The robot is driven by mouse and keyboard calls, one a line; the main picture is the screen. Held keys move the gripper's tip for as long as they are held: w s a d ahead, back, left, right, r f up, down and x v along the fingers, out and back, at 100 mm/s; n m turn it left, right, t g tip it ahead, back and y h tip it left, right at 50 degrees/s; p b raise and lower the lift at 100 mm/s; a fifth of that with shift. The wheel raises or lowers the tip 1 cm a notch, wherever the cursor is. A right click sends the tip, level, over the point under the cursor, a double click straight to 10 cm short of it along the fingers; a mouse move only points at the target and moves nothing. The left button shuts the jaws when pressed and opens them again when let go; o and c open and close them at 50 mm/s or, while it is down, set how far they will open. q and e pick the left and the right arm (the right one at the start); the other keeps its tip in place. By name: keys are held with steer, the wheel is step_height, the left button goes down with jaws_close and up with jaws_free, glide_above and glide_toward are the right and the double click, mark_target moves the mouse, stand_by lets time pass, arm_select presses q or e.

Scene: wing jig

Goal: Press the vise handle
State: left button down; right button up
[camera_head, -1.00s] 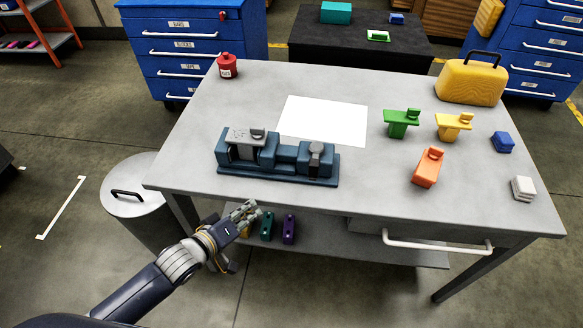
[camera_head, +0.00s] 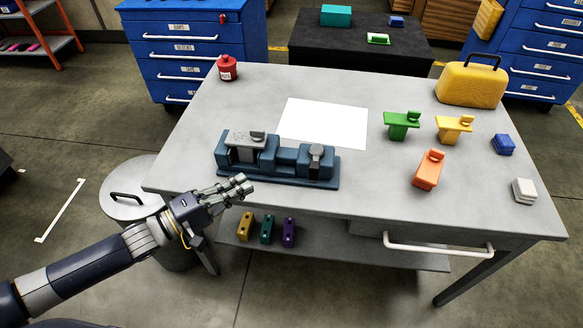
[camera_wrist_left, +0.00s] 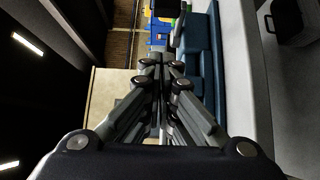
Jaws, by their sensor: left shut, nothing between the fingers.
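The blue vise (camera_head: 278,160) stands on the left part of the grey table, with a light grey piece on its left end. Its handle (camera_head: 316,152) appears to be the dark grey lever at the right end. My left gripper (camera_head: 245,185) is shut and empty at the table's front edge, just in front of the vise and apart from it. In the left wrist view the closed fingers (camera_wrist_left: 162,72) point ahead, and the vise's blue side (camera_wrist_left: 203,75) runs along their right. My right gripper is in neither view.
A white sheet (camera_head: 323,123) lies behind the vise. Green (camera_head: 402,124), yellow (camera_head: 453,128) and orange (camera_head: 428,170) parts stand on the right. A red canister (camera_head: 227,68) is at the back left. A grey bin (camera_head: 133,190) stands left of the table.

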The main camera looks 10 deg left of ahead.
arm_select(q)
steer(key=shift+w+d, duration=0.1)
steer(key=s+d+p+x, duration=0.2)
steer(key=p+x, duration=0.1)
steer(key=x, duration=0.9)
steer(key=shift+w+d, duration=0.2)
